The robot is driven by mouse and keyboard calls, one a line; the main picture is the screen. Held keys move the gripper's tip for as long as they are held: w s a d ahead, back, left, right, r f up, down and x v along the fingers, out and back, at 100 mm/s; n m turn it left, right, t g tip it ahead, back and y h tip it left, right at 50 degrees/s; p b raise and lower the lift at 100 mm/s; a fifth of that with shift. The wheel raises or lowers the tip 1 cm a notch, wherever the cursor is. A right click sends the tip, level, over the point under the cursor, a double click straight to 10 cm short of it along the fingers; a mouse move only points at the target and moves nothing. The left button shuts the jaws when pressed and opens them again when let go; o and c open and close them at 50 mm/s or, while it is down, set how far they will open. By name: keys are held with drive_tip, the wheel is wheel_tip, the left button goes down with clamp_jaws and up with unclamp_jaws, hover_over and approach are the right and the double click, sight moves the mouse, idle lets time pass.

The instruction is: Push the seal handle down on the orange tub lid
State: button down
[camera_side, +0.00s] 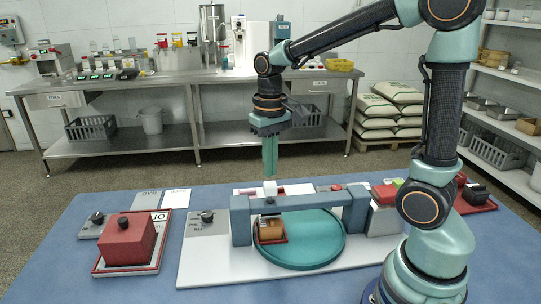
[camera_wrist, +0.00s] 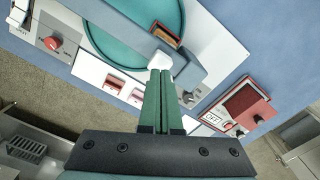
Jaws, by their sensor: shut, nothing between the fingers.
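The orange tub (camera_side: 271,229) sits in a small red tray on the teal round plate (camera_side: 318,246), under a blue-grey bridge (camera_side: 314,201). In the wrist view the tub (camera_wrist: 166,36) shows only partly beside the bridge. A pale block (camera_side: 270,187) stands at the bridge, above the tub; it also shows in the wrist view (camera_wrist: 158,66). I cannot tell for sure that it is the seal handle. My gripper (camera_side: 270,175) is shut and empty, pointing down, with its tips just over or at the pale block; contact is unclear. The tub's lid is not clearly visible.
A red block (camera_side: 128,237) with a black knob stands on a tray at the left. A grey panel with a dark knob (camera_side: 207,217) is left of the bridge. Red boxes and a dark-knobbed tray (camera_side: 474,200) are at the right. The blue table front is clear.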

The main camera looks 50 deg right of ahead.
drive_tip(key=shift+r, duration=2.05)
drive_tip(key=shift+r, duration=1.1)
idle(3.0)
drive_tip(key=s+a+f+n+t, duration=0.1)
drive_tip(key=s+a+n+t, duration=0.2)
drive_tip(key=s+t, duration=0.2)
drive_tip(key=shift+s+t, duration=0.3)
drive_tip(key=shift+s, duration=0.45)
drive_tip(key=shift+a, duration=0.1)
idle(0.5)
